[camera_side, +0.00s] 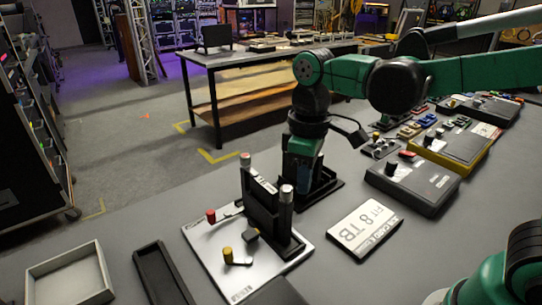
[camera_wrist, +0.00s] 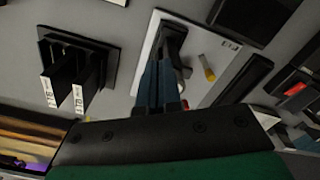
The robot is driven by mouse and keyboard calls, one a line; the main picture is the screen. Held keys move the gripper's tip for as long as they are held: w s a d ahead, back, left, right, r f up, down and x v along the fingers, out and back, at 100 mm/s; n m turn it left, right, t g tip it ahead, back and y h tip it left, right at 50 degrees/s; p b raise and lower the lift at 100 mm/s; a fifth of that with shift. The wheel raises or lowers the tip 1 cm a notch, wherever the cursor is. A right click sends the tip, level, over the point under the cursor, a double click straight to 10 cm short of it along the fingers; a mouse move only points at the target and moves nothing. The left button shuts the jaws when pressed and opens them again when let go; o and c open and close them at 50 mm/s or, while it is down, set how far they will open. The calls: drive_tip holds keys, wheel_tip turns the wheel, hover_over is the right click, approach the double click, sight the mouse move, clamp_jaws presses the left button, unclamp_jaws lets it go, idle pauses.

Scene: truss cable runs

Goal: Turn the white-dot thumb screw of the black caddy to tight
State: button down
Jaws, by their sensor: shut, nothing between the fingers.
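The black caddy (camera_side: 262,212) stands upright on a pale plate (camera_side: 215,268). A silver cylindrical post with a pale top (camera_side: 287,191) stands at its right end, and I take this for the white-dot thumb screw. A similar post with a reddish top (camera_side: 245,160) is at the far end. My gripper (camera_side: 303,178) points down just behind the caddy, its tips hidden in the side view. In the wrist view my shut, empty fingers (camera_wrist: 168,68) overlap the caddy (camera_wrist: 174,36) and plate. Contact with the screw cannot be told, and its dot is not readable.
Dark control boxes (camera_side: 412,183) fill the right side of the table.

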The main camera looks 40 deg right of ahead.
wheel_tip(320, 180, up, 6)
drive_tip(key=shift+f, duration=0.15)
idle(0.3)
wheel_tip(320, 180, down, 6)
drive_tip(key=a, duration=0.2)
drive_tip(key=shift+s, duration=0.45)
drive_tip(key=shift+w, duration=0.25)
idle(0.7)
drive_tip(key=shift+w+d, duration=0.4)
drive_tip(key=shift+d, duration=0.25)
idle(0.4)
idle(0.3)
